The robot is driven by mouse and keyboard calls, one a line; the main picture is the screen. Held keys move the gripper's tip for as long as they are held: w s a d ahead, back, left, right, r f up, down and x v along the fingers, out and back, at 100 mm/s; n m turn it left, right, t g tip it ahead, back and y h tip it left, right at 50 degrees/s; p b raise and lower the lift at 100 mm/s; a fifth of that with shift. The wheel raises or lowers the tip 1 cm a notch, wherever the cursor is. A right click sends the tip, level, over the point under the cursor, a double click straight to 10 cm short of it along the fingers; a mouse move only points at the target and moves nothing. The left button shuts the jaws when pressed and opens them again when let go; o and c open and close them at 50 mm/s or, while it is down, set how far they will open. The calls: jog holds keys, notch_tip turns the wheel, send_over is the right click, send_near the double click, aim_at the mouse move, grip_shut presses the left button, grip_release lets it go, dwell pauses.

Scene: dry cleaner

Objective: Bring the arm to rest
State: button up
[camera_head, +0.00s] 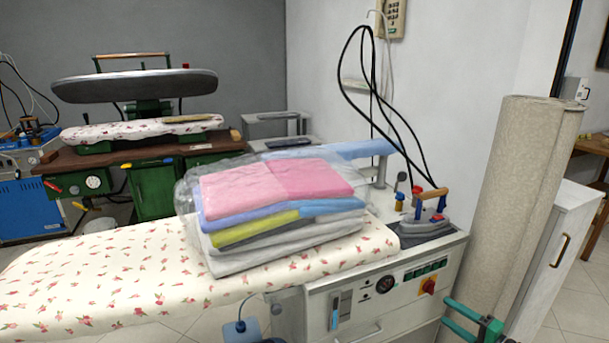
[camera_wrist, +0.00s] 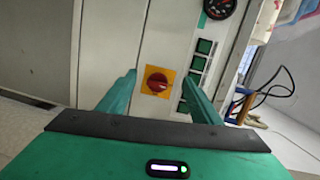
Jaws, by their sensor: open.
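My gripper (camera_wrist: 161,92) shows in the wrist view as two green fingers, spread apart with nothing between them. Past the fingers is the front panel of the ironing station, with a red knob on a yellow plate (camera_wrist: 157,82) seen in the gap. I cannot tell how far the fingertips are from the panel. In the head view part of my green gripper (camera_head: 472,320) shows at the lower right, in front of the cabinet's right end and below the iron. The rest of my arm is out of view.
The ironing station (camera_head: 350,300) carries a padded flowered board (camera_head: 110,275), a plastic-wrapped stack of folded cloth (camera_head: 275,200) and an iron (camera_head: 428,212) with black cables. A tall beige roll (camera_head: 525,200) stands at right beside a white cabinet (camera_head: 560,260). A pressing machine (camera_head: 135,85) is behind.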

jog(key=s+a+r+n+g, duration=0.7)
jog(key=s+r+g, duration=0.15)
jog(key=g, duration=0.25)
jog(key=s+a+r+m+g+h, duration=0.1)
jog(key=s+r+h, duration=0.3)
jog(key=s+r, duration=0.7)
jog(key=s+r+m+g+h, duration=0.1)
jog(key=s+r+h, duration=0.3)
jog(key=s+r, duration=0.8)
jog(key=s+g, duration=0.1)
jog(key=s, duration=0.4)
jog(key=shift+a+r+g, duration=0.25)
jog(key=shift+a+g, duration=0.05)
jog(key=shift+a, duration=0.1)
